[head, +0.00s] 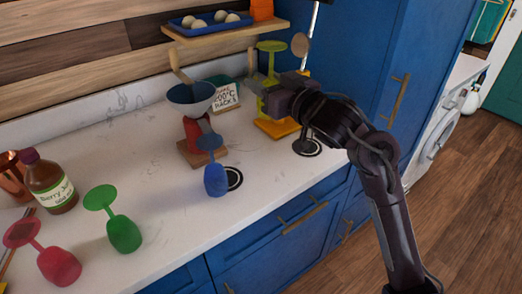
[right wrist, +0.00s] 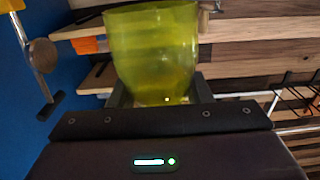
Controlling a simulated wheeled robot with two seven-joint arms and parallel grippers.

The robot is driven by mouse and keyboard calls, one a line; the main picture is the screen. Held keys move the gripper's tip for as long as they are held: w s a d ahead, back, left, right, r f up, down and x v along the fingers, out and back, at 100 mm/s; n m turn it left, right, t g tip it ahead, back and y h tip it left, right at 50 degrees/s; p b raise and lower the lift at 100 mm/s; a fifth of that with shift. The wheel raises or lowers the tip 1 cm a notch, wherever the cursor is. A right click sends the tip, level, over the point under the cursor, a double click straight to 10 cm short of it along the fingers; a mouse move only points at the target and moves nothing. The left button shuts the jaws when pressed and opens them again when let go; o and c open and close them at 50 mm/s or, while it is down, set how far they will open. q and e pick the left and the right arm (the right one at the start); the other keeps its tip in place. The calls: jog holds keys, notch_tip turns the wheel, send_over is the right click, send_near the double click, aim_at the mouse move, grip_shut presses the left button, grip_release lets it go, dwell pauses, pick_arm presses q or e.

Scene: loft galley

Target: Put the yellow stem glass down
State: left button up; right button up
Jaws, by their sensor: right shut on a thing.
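The yellow stem glass (head: 271,47) is upside down, its round foot on top and its bowl partly hidden behind my right gripper (head: 262,88). The gripper is shut on it, above the counter's back right part. In the right wrist view the glass's translucent yellow bowl (right wrist: 152,50) sits between the fingers (right wrist: 160,92). My left gripper is not in view.
A yellow item (head: 277,129) lies below. Ring marks (head: 234,179) show on the counter. A shelf (head: 228,33) is above.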

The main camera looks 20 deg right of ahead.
jog(key=shift+f+b, duration=0.45)
jog(key=shift+f, duration=8.65)
jog(key=shift+f, duration=0.1)
jog(key=o, duration=1.1)
jog(key=shift+c, duration=0.2)
jog(key=shift+s+d, duration=0.1)
jog(key=shift+s, duration=0.15)
jog(key=b+v, duration=0.1)
jog(key=v, duration=1)
jog(key=shift+s, duration=0.25)
